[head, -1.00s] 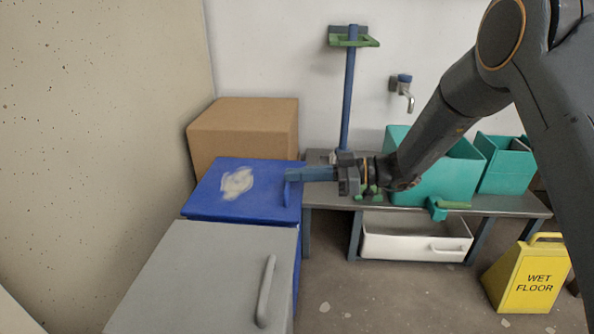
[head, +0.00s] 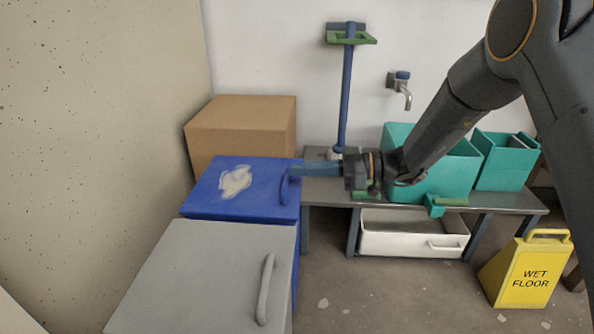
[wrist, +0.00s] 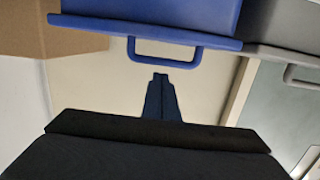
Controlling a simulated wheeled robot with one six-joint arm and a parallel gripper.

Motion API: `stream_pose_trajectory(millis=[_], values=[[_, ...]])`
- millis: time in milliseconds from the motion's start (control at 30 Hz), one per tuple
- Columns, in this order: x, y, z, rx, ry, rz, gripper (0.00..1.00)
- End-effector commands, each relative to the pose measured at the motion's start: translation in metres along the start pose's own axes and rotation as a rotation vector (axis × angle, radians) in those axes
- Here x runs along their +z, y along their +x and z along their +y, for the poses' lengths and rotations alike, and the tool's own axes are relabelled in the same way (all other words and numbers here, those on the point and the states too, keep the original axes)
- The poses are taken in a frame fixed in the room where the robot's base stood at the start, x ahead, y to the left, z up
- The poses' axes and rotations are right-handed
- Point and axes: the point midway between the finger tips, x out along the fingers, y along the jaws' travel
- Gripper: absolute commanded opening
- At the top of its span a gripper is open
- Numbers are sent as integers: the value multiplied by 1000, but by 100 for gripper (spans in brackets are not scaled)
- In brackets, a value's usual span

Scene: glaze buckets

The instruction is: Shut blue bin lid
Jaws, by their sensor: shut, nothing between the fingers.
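The blue bin (head: 298,255) stands at left centre. Its blue lid (head: 212,202), with a pale smear on top, lies flat across it, and I see no gap under it. A blue loop handle (head: 284,188) sits on the lid's right edge; it also shows as a loop in the wrist view (wrist: 165,65). My gripper (head: 292,170) is shut and empty, its blue fingers pointing left at the handle. In the wrist view my fingertips (wrist: 160,75) lie close to the loop; whether they touch it I cannot tell.
A grey bin (head: 200,275) stands in front of the blue one, a cardboard box (head: 240,130) behind. To the right are a metal bench (head: 490,200), teal containers (head: 505,165), a white drawer (head: 400,238) and a yellow wet-floor sign (head: 525,275).

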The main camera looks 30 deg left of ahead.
Motion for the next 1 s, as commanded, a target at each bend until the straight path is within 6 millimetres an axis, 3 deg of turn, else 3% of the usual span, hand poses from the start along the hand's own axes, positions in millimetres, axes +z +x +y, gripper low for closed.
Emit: stream_pose_trajectory(millis=[67, 400, 600, 867, 1000], values=[[-26, 1, -1, -6, -15, 11, 0], [17, -53, 0, -10, -16, 16, 0], [30, -72, 0, -8, -19, 16, 0], [31, -75, -2, -15, -9, 9, 0], [16, -66, -20, -57, 86, -57, 0]])
